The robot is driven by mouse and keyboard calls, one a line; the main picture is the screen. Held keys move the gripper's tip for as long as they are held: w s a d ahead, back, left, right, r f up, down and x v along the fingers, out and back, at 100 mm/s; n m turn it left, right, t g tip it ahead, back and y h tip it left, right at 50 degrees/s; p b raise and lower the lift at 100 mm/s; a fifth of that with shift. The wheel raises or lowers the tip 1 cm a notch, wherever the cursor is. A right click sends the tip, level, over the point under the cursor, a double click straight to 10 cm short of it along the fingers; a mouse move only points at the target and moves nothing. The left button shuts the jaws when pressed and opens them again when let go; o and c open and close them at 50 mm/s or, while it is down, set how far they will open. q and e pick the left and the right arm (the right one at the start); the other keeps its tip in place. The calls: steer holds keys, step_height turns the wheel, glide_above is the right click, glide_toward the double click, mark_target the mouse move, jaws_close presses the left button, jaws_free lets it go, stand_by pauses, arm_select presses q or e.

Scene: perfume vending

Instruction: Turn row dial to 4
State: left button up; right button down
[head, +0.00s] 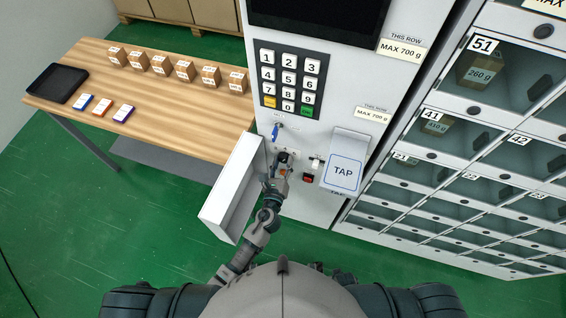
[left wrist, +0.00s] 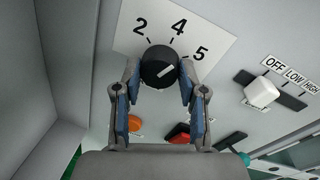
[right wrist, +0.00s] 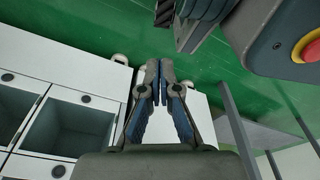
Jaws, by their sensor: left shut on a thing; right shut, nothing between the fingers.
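The row dial (left wrist: 159,62) is a round black knob with a white mark, on a white plate (left wrist: 215,38) with the numbers 2, 4 and 5. In the left wrist view, the mark slants up and right, nearer the 5 than the 4. My left gripper (left wrist: 159,72) is shut on the dial, one finger on each side. In the head view, my left gripper (head: 278,169) is at the machine front, largely covering the dial. My right gripper (right wrist: 160,68) is shut and empty in the right wrist view, with white lockers and green floor behind it.
A slider (left wrist: 261,92) marked OFF, LOW, HIGH is right of the dial. An orange button (left wrist: 135,123) and red button (left wrist: 179,133) are below it. The keypad (head: 290,80) is above; the TAP reader (head: 345,172) is right.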

arm_select(q)
steer(key=shift+w+a+r+n+p, duration=0.1)
steer(key=shift+r+n+p, duration=0.1)
steer(key=shift+n, duration=0.85)
steer(key=shift+w+r+n+p, duration=0.1)
steer(key=shift+n+p, duration=0.1)
steer(key=shift+n, duration=0.85)
arm_select(e)
steer(key=shift+s+d+f, duration=0.1)
steer(key=shift+s+f, duration=0.25)
steer(key=shift+s, duration=0.2)
steer(key=shift+s+d+f, duration=0.1)
steer(key=shift+s+f, duration=0.2)
steer(key=shift+s, duration=0.3)
arm_select(q)
steer(key=o, duration=0.9)
steer(key=shift+c, duration=0.2)
steer(key=o, duration=0.3)
steer(key=shift+f, duration=0.25)
arm_select(e)
steer(key=shift+w, duration=0.25)
arm_select(q)
steer(key=shift+s, duration=0.15)
steer(key=v, duration=1.1)
steer(key=shift+s, duration=0.3)
arm_select(e)
steer(key=shift+s, duration=0.15)
